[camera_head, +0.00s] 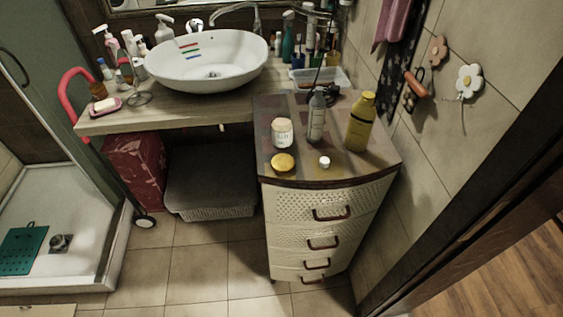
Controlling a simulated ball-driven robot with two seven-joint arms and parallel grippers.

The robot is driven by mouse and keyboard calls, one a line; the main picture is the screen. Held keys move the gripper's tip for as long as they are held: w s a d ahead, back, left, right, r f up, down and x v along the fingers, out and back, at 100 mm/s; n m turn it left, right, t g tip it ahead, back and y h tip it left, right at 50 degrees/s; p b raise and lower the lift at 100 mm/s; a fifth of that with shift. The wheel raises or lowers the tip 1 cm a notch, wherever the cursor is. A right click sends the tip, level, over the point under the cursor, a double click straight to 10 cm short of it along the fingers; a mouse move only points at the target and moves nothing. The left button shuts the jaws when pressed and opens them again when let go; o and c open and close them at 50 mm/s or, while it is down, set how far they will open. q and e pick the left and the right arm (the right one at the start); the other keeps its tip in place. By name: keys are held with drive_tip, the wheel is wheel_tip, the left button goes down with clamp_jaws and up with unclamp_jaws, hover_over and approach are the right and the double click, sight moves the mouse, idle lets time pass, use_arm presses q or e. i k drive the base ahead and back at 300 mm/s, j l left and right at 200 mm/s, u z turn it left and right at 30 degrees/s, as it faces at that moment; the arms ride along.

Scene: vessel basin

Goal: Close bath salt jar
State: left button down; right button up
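A small white jar (282,132) with a label stands upright on top of the drawer cabinet (380,166), near its left side; it looks like the bath salt jar. A round yellow-gold lid (283,162) lies flat on the cabinet top just in front of the jar, apart from it. The jar's top looks pale; I cannot make out its contents. A small white cap (324,162) sits to the right of the yellow lid. Neither of my grippers shows in the head view.
A grey bottle (316,117) and a taller yellow bottle (360,122) stand right of the jar. A dark cable and object lie behind them. A counter (190,112) with a white basin (207,60) and several bottles is at left; tiled wall at right.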

sight(282, 124)
drive_tip(key=i+j+z, duration=0.15)
drive_tip(key=j, duration=0.35)
drive_tip(key=i+j+z, duration=0.1)
drive_tip(key=j, duration=0.45)
drive_tip(key=i+j+z, duration=0.15)
drive_tip(key=j, duration=0.4)
drive_tip(key=j+z, duration=0.15)
drive_tip(key=j, duration=0.35)
drive_tip(key=i, duration=0.05)
